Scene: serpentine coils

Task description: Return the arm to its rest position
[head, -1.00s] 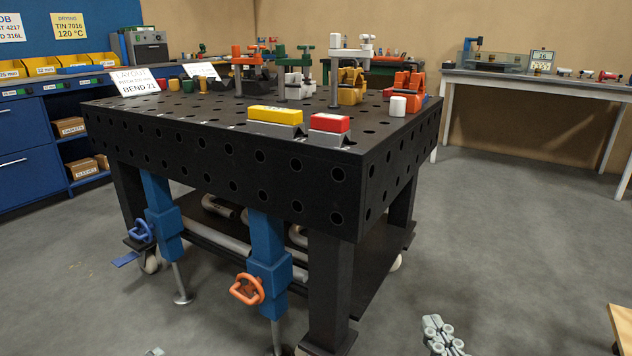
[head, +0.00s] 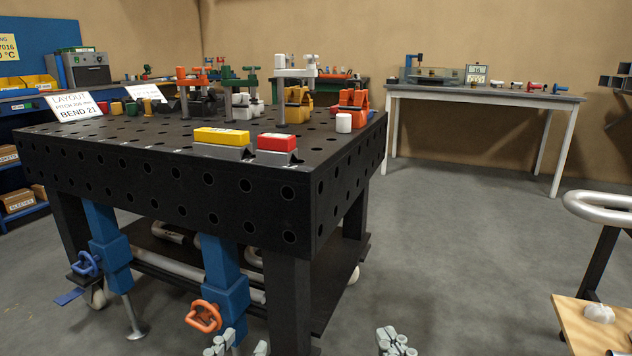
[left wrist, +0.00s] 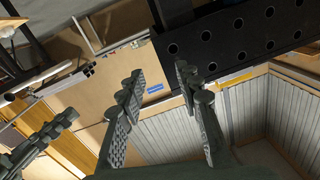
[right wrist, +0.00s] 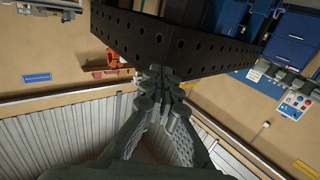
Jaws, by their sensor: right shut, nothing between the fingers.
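My left gripper (head: 235,343) shows at the bottom edge of the head view, in front of the table's near side. In the left wrist view its two fingers (left wrist: 160,82) stand apart with a clear gap and nothing between them. My right gripper (head: 395,342) is low at the bottom edge, right of the table, over bare floor. In the right wrist view its fingertips (right wrist: 163,85) meet, with nothing held. The arms themselves are mostly out of the head view.
A black perforated table (head: 140,150) carries clamps, a yellow block (head: 222,137) and a red block (head: 277,142). An orange handle (head: 203,317) juts from its near leg. A wooden board (head: 590,325) and bent pipe (head: 598,207) are at right. Grey floor between is clear.

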